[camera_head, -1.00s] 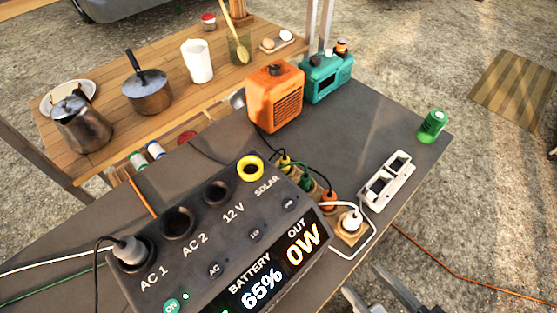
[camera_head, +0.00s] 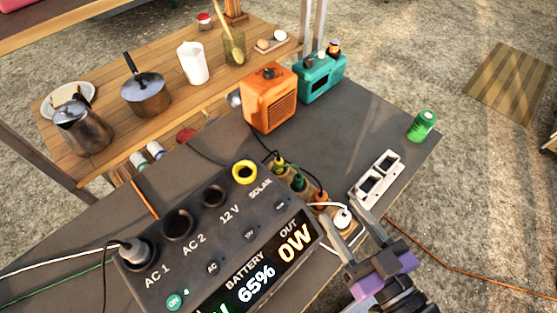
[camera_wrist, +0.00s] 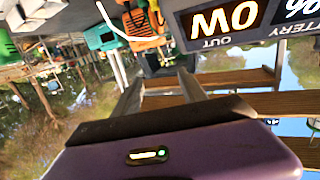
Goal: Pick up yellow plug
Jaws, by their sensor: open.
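The yellow plug (camera_head: 280,164) stands at the far end of a row of plugs beside the power station, with a dark cord. A green plug (camera_head: 298,181), an orange plug (camera_head: 320,198) and a white plug (camera_head: 342,217) follow towards the near side. My gripper (camera_head: 350,220) is open and empty, its fingers near the white plug at the table's near edge, well short of the yellow plug. In the wrist view my gripper (camera_wrist: 160,78) has its two fingers apart with nothing between them. I cannot clearly make out the yellow plug there.
The power station (camera_head: 215,245) stands left of the plugs, with a yellow-ringed socket. An orange heater-like box (camera_head: 270,97) and teal radio (camera_head: 322,78) stand behind. A white socket strip (camera_head: 376,180) and green can (camera_head: 422,126) are at right. Cords run around the plugs.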

